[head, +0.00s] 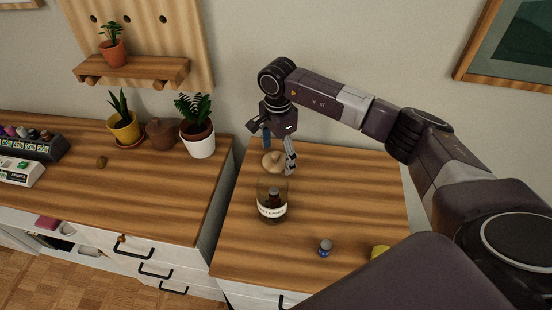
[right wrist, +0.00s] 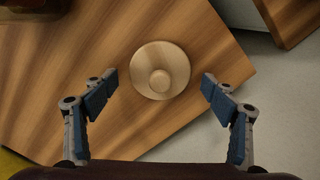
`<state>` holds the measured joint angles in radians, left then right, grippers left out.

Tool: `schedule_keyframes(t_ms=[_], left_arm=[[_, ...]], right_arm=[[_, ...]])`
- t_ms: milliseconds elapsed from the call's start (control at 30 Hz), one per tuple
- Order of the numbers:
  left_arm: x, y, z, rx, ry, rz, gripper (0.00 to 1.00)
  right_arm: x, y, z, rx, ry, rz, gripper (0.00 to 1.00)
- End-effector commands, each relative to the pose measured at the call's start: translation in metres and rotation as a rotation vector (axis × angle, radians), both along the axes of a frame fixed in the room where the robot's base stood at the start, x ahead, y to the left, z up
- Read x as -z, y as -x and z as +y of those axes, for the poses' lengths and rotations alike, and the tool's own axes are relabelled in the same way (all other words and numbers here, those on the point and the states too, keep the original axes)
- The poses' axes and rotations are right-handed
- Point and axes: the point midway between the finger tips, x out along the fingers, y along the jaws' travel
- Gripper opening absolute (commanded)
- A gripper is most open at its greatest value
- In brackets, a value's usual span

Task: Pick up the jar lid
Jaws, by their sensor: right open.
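The jar lid (head: 272,161) is a round, pale wooden disc with a knob on top. It lies on the wooden desk top behind the glass jar (head: 272,200), which has a white label and something dark inside. In the right wrist view the lid (right wrist: 160,70) shows whole, between and a little beyond the two fingertips. My right gripper (head: 278,153) is open and empty, pointing down over the lid, with a finger to each side of it. In the right wrist view both fingers of my right gripper (right wrist: 158,88) are apart from the lid. My left gripper is not in view.
A small blue and grey object (head: 325,248) and a yellow object (head: 380,252) are near the front of the desk top (head: 350,195). On the left cabinet stand a white pot (head: 199,143) with a plant, a yellow pot (head: 123,130) and a brown pot (head: 160,134).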

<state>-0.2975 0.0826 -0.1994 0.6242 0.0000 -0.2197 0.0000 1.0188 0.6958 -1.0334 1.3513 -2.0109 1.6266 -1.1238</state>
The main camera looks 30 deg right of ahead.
Motion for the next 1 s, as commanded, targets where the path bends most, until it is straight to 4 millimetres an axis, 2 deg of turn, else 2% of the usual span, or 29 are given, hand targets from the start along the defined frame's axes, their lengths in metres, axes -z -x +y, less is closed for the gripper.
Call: schedule_keyframes(t_ms=[167,533,833,1000], left_arm=[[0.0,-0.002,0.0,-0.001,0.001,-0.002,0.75],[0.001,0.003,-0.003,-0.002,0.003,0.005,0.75],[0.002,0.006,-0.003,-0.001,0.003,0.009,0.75],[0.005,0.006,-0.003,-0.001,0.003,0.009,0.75]], right_arm=[[0.0,0.0,0.0,-0.001,0.0,0.0,0.76],[0.0,0.0,0.0,-0.001,0.0,0.0,0.35],[-0.002,0.0,0.0,0.0,0.0,-0.001,0.35],[-0.015,-0.001,0.001,-0.002,-0.001,-0.003,0.35]])
